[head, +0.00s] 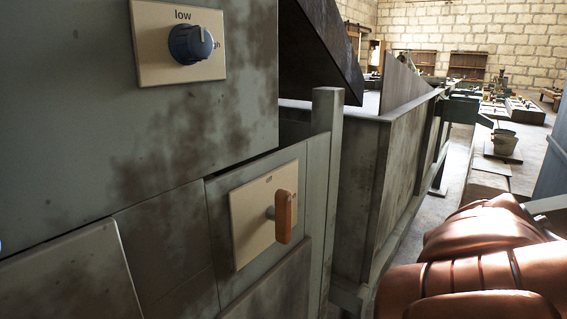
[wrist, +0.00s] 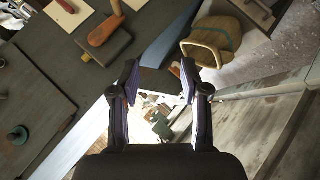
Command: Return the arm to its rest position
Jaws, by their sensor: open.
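My gripper (wrist: 160,82) shows in the wrist view with its two dark fingers spread apart and nothing between them. Past the fingers are a gap and a jumble of small distant things. My gripper cannot be made out in the head view. No part of the belt drive can be clearly identified in either view.
In the head view, a grey cabinet (head: 65,150) fills the left, with a blue knob (head: 190,44) marked "low" and an orange lever (head: 285,216) on a cream plate (head: 250,235). A long grey trough (head: 405,150) runs back.

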